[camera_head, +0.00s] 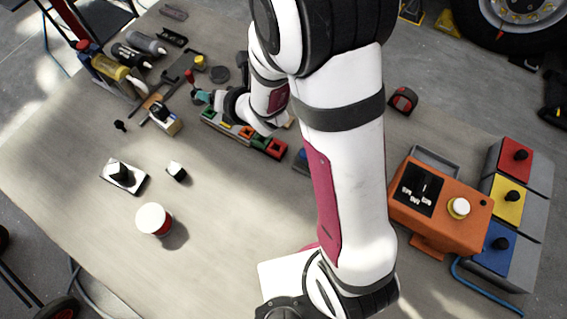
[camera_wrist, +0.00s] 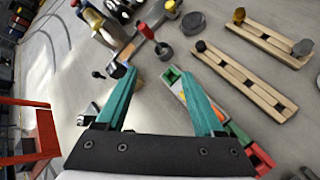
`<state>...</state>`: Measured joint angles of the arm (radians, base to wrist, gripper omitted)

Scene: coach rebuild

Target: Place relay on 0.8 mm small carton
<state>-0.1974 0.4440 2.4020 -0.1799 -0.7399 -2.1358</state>
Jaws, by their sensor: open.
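A small box with pale sides and a dark blue-black top (camera_head: 163,118), apparently the small carton, stands left of my gripper in the head view; its print is too small to read. A small dark cube with a white top (camera_head: 176,171), possibly the relay, lies nearer on the bench, apart from the box. My gripper (camera_head: 203,97) is above the bench beside the long tray. In the wrist view its teal fingers (camera_wrist: 154,73) are spread with nothing between them. The left finger partly hides a dark-topped object (camera_wrist: 116,70), probably the carton.
A long tray with coloured compartments (camera_head: 276,148) lies beneath my arm. An orange control box (camera_head: 437,205) is at right. Tools and bottles crowd the back.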

